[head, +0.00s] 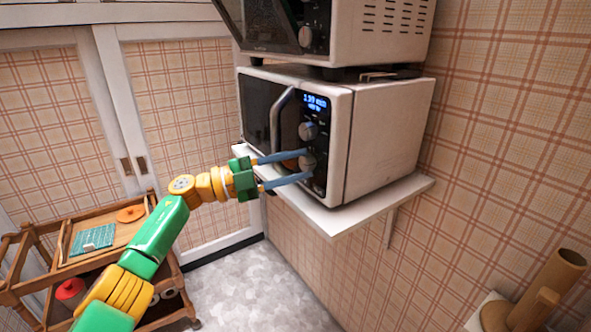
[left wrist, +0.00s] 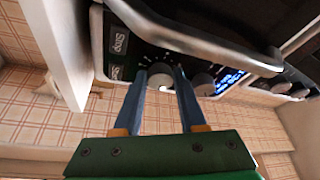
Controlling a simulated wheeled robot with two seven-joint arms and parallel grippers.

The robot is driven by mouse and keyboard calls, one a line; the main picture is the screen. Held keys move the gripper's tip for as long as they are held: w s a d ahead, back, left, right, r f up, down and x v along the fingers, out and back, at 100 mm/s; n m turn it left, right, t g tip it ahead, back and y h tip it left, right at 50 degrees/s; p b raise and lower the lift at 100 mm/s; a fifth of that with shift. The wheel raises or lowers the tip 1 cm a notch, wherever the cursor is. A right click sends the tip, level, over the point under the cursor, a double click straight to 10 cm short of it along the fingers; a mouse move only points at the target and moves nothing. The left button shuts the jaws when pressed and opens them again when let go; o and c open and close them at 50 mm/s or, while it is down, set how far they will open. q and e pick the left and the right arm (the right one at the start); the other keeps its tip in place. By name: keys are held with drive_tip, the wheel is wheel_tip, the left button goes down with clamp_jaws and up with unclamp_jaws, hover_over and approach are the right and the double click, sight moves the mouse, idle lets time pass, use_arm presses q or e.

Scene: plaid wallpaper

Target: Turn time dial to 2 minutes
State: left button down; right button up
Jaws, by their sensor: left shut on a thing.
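The white microwave (head: 392,135) stands on a wall shelf with its dark control panel facing me. Its lit blue display (head: 315,103) shows small text that seems to read about 1.59 min; the digits are hard to make out. Below the display are an upper dial (head: 308,130) and a lower dial (head: 307,160). My left gripper (head: 310,165) reaches the lower dial, with one blue finger on either side. In the left wrist view, my left gripper (left wrist: 162,73) is shut on this round lower dial (left wrist: 160,79). The upper dial (left wrist: 203,84) sits outside the fingers, nearer the display. My right gripper is not in view.
The microwave door handle (head: 279,120) stands out just left of the dials. A second oven (head: 375,30) is above. The white shelf (head: 335,222) juts out below. A wooden cart (head: 25,285) stands at lower left, and a wooden mug holder (head: 545,290) at lower right.

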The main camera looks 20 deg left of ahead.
use_arm(q)
drive_tip(key=m, duration=0.2)
drive_tip(key=m+g+y+p, duration=0.1)
drive_tip(key=m, duration=0.1)
drive_tip(key=shift+r+m, duration=0.3)
drive_tip(key=shift+r, duration=0.1)
drive_tip(key=shift+m+g+y+p, duration=0.3)
drive_tip(key=shift+m+y+p, duration=0.55)
drive_tip(key=shift+m, duration=0.75)
drive_tip(key=shift+c, duration=2.3)
unclamp_jaws()
drive_tip(key=b+v, duration=0.1)
drive_tip(key=v, duration=0.5)
drive_tip(key=shift+s+a+b, duration=0.15)
drive_tip(key=shift+a+b, duration=0.25)
drive_tip(key=shift+a, duration=0.05)
drive_tip(key=shift+r, duration=0.1)
